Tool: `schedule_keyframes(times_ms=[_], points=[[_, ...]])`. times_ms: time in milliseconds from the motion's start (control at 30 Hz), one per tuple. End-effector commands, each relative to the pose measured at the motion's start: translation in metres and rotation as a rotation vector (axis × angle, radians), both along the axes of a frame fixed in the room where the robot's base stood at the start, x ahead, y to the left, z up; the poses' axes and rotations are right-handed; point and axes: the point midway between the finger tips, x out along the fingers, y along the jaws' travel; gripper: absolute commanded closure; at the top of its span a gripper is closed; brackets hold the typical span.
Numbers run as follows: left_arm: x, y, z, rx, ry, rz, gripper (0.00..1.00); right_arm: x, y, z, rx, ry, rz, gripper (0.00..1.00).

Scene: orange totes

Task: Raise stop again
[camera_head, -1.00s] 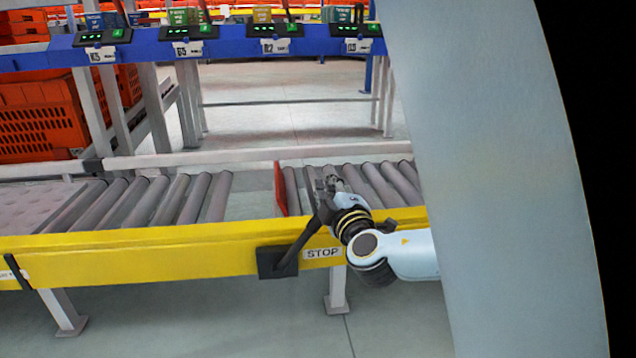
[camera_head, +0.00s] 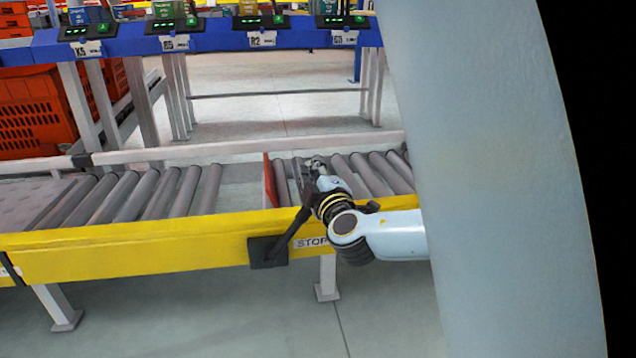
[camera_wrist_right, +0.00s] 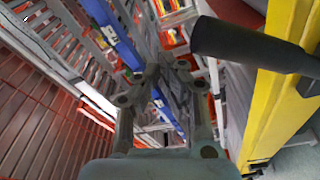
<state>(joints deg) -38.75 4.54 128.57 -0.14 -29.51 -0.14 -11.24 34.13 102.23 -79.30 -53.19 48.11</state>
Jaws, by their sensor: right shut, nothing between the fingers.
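The stop is a red plate (camera_head: 269,181) standing upright in the gap between the rollers. Its black lever (camera_head: 292,232) rises from a black box (camera_head: 266,253) on the yellow rail and leans right, beside the STOP label (camera_head: 311,242). My right gripper (camera_head: 314,164) is shut and empty above the rollers, just right of the red plate. My right wrist is close to the lever's upper end, and I cannot tell whether they touch. In the right wrist view the dark lever grip (camera_wrist_right: 238,42) is beside the shut fingers (camera_wrist_right: 165,82), not between them. My left gripper is not in view.
The yellow rail (camera_head: 140,248) runs along the front of the roller conveyor. A blue beam (camera_head: 215,38) with several displays crosses behind it. Orange totes (camera_head: 30,115) stand at the back left. My pale arm link blocks the right side.

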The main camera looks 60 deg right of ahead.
Motion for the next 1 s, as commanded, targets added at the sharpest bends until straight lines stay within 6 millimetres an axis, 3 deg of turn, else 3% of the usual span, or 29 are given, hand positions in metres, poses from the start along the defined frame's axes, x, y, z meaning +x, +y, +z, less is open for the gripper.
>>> schedule_keyframes(times_ms=[67, 300, 500, 1000], points=[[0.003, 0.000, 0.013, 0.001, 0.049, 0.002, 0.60, 0.015, 0.000, 0.018, 0.000, -0.016, 0.007, 1.00], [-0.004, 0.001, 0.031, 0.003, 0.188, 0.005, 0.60, -0.028, 0.041, 0.009, 0.003, -0.009, 0.008, 1.00], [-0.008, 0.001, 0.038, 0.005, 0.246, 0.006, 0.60, -0.049, 0.063, 0.005, 0.000, -0.011, 0.010, 1.00], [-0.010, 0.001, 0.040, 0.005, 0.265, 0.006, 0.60, -0.057, 0.071, 0.004, -0.002, -0.012, 0.014, 1.00]])
